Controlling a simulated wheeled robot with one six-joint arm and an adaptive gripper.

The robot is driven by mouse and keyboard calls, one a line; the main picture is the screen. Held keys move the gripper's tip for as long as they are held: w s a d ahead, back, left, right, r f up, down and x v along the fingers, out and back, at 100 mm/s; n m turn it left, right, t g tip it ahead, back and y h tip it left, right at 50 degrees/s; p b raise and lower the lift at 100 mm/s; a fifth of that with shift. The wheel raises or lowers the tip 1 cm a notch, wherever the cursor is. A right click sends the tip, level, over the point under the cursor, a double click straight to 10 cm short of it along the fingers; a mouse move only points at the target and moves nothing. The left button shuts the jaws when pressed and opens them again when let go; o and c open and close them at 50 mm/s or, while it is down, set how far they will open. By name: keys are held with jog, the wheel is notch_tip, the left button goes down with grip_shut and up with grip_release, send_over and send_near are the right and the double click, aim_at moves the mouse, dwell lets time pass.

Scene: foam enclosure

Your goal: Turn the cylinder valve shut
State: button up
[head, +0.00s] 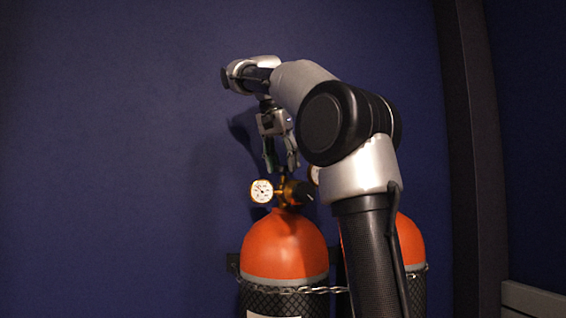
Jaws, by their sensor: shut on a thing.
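The near gas cylinder (283,246) has an orange top and a dark netted body. On its neck sits a brass cylinder valve (283,188) with a black knob (299,192) on the right and a round white-faced gauge (262,191) on the left. My gripper (281,165) points down from above, with its fingertips at the top of the valve, shut on it. The exact contact between the fingertips is small and dark.
A second orange-topped cylinder (411,242) stands to the right, mostly hidden behind my arm. A chain (300,290) runs across both cylinders. A dark blue wall (120,150) is close behind. Free room lies to the left.

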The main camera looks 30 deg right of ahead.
jog(key=o, duration=1)
jog(key=shift+r, duration=0.1)
jog(key=shift+a+r, duration=0.15)
jog(key=shift+r, duration=0.1)
jog(key=shift+v, duration=1.1)
jog(key=s+a, duration=0.2)
jog(key=a, duration=0.1)
jog(key=s+a, duration=0.2)
jog(key=a, duration=0.2)
jog(key=s+a, duration=0.2)
jog(key=a, duration=0.1)
jog(key=shift+a, duration=0.35)
jog(key=shift+w, duration=0.1)
